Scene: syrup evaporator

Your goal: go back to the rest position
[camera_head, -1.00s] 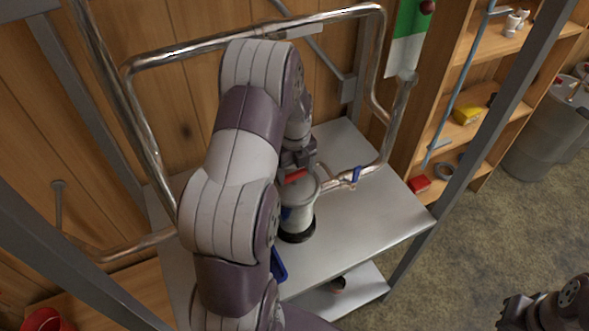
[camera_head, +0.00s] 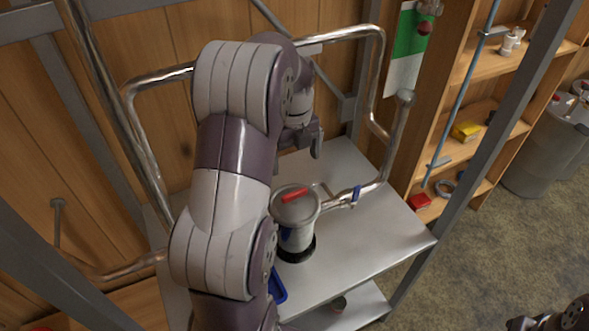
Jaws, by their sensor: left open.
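My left arm comes up from the bottom and bends over the metal table (camera_head: 375,235). My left gripper (camera_head: 316,143) is open and empty, above and behind the grey canister (camera_head: 298,225), apart from it. The arm partly hides the gripper. The canister stands upright on the table, with a red handle on its lid and a black base. My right gripper (camera_head: 522,323) shows only as a dark edge in the bottom right corner, so its jaws cannot be made out.
Shiny pipes (camera_head: 376,90) frame the table, and one with a blue-handled valve (camera_head: 355,195) runs to the canister. A grey post (camera_head: 480,135) rises at the right. Wooden shelves (camera_head: 470,110) and a grey barrel (camera_head: 540,155) stand beyond it. A blue object (camera_head: 277,287) lies beside my arm.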

